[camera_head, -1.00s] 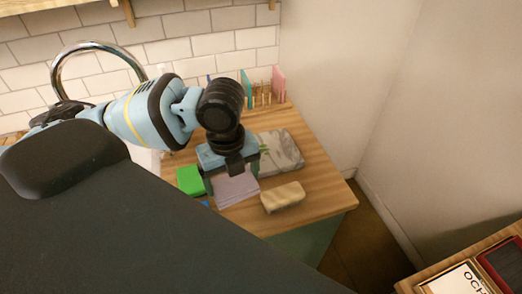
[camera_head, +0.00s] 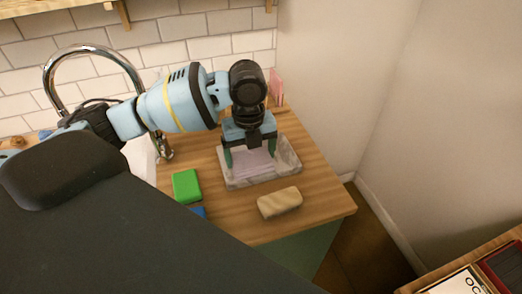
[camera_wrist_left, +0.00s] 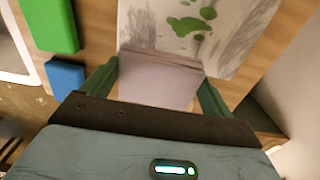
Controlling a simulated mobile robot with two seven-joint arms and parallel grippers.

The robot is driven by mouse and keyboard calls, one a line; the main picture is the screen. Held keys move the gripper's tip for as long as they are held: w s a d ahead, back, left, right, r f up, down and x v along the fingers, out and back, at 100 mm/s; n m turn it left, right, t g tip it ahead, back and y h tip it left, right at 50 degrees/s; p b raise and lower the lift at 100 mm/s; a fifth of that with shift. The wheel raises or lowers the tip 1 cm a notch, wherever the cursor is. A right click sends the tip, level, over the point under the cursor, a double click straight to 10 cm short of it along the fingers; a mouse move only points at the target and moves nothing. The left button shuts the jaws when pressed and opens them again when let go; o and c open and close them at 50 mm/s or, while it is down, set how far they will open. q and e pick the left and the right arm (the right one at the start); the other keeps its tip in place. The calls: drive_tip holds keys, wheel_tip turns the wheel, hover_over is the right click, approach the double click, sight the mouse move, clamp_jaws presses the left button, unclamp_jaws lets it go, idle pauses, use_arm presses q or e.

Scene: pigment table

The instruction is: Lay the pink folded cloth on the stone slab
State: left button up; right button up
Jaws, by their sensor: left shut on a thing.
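My left gripper (camera_head: 250,153) is shut on the pink folded cloth (camera_head: 254,166), which looks pale lilac-pink. The fingers stand at two opposite sides of it. In the head view the cloth lies over the left and middle part of the grey stone slab (camera_head: 289,166). In the left wrist view the cloth (camera_wrist_left: 160,82) sits between the green fingers, and the slab (camera_wrist_left: 240,35) with green stains extends beyond it. I cannot tell whether the cloth touches the slab. My right gripper is not in view.
A green block (camera_head: 187,187) and a blue block (camera_head: 199,212) lie left of the slab. A tan block (camera_head: 280,203) lies in front of it. A pink upright piece (camera_head: 276,88) stands behind. A chrome tap (camera_head: 88,50) is at the back left. The wooden counter (camera_head: 325,190) ends at the right.

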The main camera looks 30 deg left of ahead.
sight(260, 151)
use_arm(q)
drive_tip(key=shift+w+a+f, duration=0.1)
drive_tip(key=shift+w+f, duration=0.05)
drive_tip(key=shift+w, duration=1.2)
drive_tip(key=shift+w+a+f, duration=0.1)
drive_tip(key=shift+w+f, duration=0.05)
drive_tip(key=shift+w, duration=1.15)
drive_tip(key=shift+s+f, duration=0.1)
drive_tip(key=shift+f, duration=1.6)
drive_tip(key=shift+f, duration=0.1)
drive_tip(key=o, duration=0.8)
drive_tip(key=shift+c, duration=0.2)
wheel_tip(260, 151, up, 12)
